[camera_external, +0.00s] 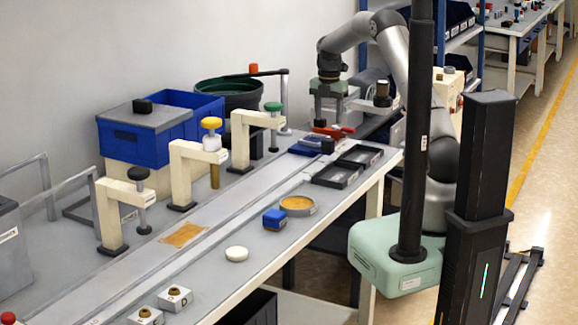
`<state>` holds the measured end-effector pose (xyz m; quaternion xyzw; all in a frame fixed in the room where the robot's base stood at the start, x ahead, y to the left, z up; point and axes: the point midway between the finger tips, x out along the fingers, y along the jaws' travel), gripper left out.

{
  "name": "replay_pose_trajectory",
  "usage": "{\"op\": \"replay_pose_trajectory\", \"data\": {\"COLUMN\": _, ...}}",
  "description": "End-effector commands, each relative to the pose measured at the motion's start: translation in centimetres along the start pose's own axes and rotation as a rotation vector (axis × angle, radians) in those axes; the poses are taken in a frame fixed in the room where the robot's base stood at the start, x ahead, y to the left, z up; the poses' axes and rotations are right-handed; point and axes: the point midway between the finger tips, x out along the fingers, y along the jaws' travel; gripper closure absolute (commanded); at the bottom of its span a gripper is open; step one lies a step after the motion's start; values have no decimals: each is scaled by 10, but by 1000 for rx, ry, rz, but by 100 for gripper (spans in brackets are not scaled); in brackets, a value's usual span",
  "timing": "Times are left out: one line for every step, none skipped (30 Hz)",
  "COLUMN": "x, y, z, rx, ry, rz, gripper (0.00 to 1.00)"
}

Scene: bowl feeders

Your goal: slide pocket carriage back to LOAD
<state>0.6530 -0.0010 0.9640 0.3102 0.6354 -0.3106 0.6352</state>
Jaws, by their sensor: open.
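A long pale rail (215,222) runs along the bench from the lower left to the far right. A low blue piece with a dark block (328,146) sits at its far end and may be the pocket carriage; I cannot tell for sure. No LOAD marking can be read. My gripper (332,122) points down above this far end, just over a red piece (334,131). Its jaws are open. The small size hides whether they touch anything.
Three cream press frames (190,165) with black, yellow and green knobs stand along the rail's back side. Blue bins (190,115) stand behind.

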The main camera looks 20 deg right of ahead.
Motion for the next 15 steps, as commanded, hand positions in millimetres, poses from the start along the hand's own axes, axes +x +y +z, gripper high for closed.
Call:
{"op": "replay_pose_trajectory", "data": {"x": 11, "y": 0, "z": -1, "rx": -1, "ry": 3, "rz": -4, "gripper": 47}}
{"op": "replay_pose_trajectory", "data": {"x": 18, "y": 0, "z": -1, "rx": -2, "ry": 3, "rz": -4, "gripper": 47}}
{"op": "replay_pose_trajectory", "data": {"x": 26, "y": 0, "z": -1, "rx": -1, "ry": 3, "rz": -3, "gripper": 47}}
{"op": "replay_pose_trajectory", "data": {"x": 32, "y": 0, "z": -1, "rx": -1, "ry": 3, "rz": -3, "gripper": 47}}
{"op": "replay_pose_trajectory", "data": {"x": 39, "y": 0, "z": -1, "rx": 0, "ry": 3, "rz": -3, "gripper": 47}}
{"op": "replay_pose_trajectory", "data": {"x": 47, "y": 0, "z": -1, "rx": 0, "ry": 3, "rz": -3, "gripper": 47}}
{"op": "replay_pose_trajectory", "data": {"x": 52, "y": 0, "z": -1, "rx": 0, "ry": 2, "rz": -3, "gripper": 47}}
{"op": "replay_pose_trajectory", "data": {"x": 57, "y": 0, "z": -1, "rx": 0, "ry": 2, "rz": -3, "gripper": 47}}
{"op": "replay_pose_trajectory", "data": {"x": 64, "y": 0, "z": -1, "rx": 0, "ry": 1, "rz": -2, "gripper": 47}}
{"op": "replay_pose_trajectory", "data": {"x": 68, "y": 0, "z": -1, "rx": 1, "ry": 2, "rz": -2, "gripper": 47}}
{"op": "replay_pose_trajectory", "data": {"x": 72, "y": 0, "z": -1, "rx": 1, "ry": 2, "rz": -2, "gripper": 47}}
{"op": "replay_pose_trajectory", "data": {"x": 76, "y": 0, "z": -1, "rx": 1, "ry": 1, "rz": -1, "gripper": 47}}
{"op": "replay_pose_trajectory", "data": {"x": 80, "y": 0, "z": -1, "rx": 0, "ry": 2, "rz": -1, "gripper": 47}}
{"op": "replay_pose_trajectory", "data": {"x": 82, "y": 0, "z": -1, "rx": 0, "ry": 2, "rz": -1, "gripper": 47}}
{"op": "replay_pose_trajectory", "data": {"x": 85, "y": 0, "z": -1, "rx": 0, "ry": 1, "rz": -1, "gripper": 47}}
